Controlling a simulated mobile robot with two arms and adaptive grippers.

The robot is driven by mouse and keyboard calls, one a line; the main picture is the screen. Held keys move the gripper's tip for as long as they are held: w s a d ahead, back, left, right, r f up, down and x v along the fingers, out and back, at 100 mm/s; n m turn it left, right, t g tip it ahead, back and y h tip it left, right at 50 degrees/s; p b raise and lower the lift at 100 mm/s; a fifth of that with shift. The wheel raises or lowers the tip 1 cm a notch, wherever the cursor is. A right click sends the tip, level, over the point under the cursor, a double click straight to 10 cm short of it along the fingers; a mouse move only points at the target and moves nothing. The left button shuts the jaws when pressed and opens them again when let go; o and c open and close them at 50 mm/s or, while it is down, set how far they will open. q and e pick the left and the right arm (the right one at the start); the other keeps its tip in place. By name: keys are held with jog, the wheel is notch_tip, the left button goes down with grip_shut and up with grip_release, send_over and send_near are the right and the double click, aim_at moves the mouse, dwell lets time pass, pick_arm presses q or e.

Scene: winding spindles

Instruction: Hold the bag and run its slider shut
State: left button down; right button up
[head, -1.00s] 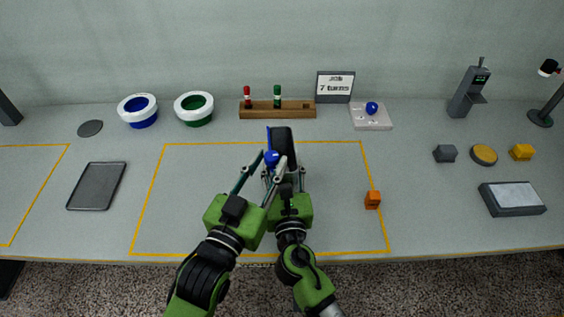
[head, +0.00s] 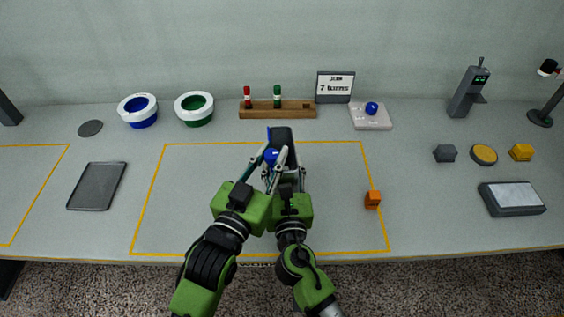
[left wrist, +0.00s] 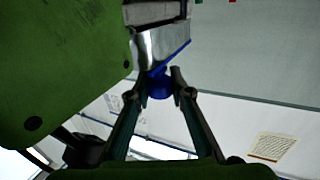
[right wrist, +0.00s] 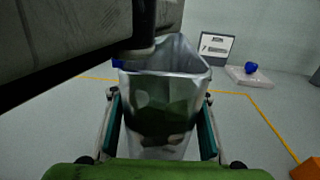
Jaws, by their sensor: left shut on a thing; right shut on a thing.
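The bag (head: 283,135) stands upright near the middle of the table, dark in the head view and shiny silver in the right wrist view (right wrist: 165,95). There its mouth gapes at the top. A blue strip (left wrist: 172,57) runs along its edge in the left wrist view. The slider's blue round knob (left wrist: 159,86) sits between the fingertips of my left gripper (left wrist: 160,78), which is shut on it; in the head view fingers partly cover the knob. My right gripper (right wrist: 160,105) is shut on the bag's body from both sides.
A dark tray (head: 97,186) lies left. A wooden rack (head: 290,111) with two spindles, a sign (head: 335,86) and a pad with a blue ball (head: 371,116) stand behind. The outlined area is otherwise clear.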

aim_at(269, 130)
pick_arm(q)
jog(key=w, duration=1)
jog(key=shift+w+a+f, duration=0.15)
jog(key=shift+w+a, duration=0.2)
jog(key=shift+a, duration=0.05)
jog(key=c, duration=2)
grip_release()
jog(key=shift+c, duration=0.2)
jog(key=shift+s, duration=0.1)
